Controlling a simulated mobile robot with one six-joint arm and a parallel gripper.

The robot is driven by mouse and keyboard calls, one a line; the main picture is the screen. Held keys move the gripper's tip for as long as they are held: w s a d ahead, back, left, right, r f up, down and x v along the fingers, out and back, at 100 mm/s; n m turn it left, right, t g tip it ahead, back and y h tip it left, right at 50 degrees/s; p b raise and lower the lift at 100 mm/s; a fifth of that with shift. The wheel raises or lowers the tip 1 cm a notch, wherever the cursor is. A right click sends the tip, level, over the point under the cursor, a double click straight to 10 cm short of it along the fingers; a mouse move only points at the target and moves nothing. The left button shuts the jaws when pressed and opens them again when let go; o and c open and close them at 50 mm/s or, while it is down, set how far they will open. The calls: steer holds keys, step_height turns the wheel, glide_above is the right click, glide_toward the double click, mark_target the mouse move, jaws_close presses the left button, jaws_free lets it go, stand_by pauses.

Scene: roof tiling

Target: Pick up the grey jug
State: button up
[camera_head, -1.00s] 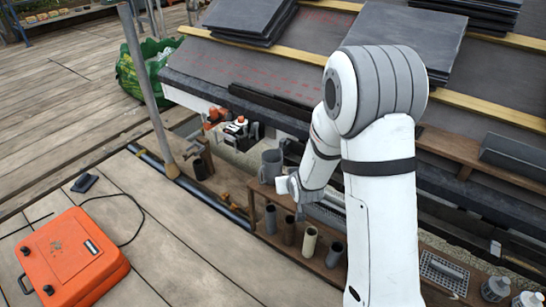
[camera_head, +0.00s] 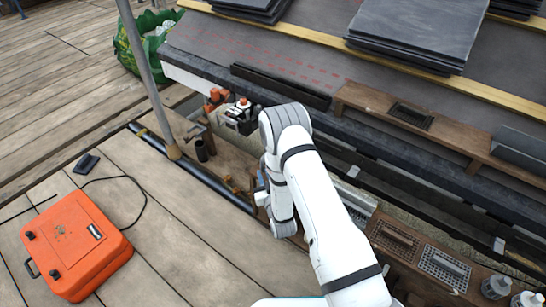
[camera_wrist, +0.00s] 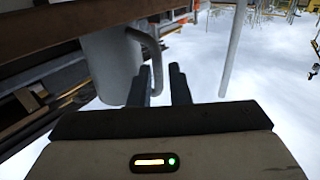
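The grey jug (camera_wrist: 108,62) shows in the wrist view as a pale grey cylinder with a curved handle (camera_wrist: 156,45) on its right side. My gripper (camera_wrist: 160,68) is open in the wrist view. Its two dark fingers stand apart, and the lower part of the handle shows in the gap between them. I cannot tell whether either finger touches the handle. In the head view my arm hides the jug and the gripper's fingers.
A brown beam (camera_wrist: 75,22) runs close beside the jug in the wrist view. In the head view an orange case (camera_head: 75,245) lies on the planks, a pole (camera_head: 146,75) stands left of the arm, and dark slates (camera_head: 415,30) lie on the roof.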

mark_target(263, 169)
steer(key=b+x, duration=0.2)
steer(key=x, duration=0.4)
steer(key=shift+w+d, duration=0.15)
steer(key=shift+c, duration=0.5)
jaws_close()
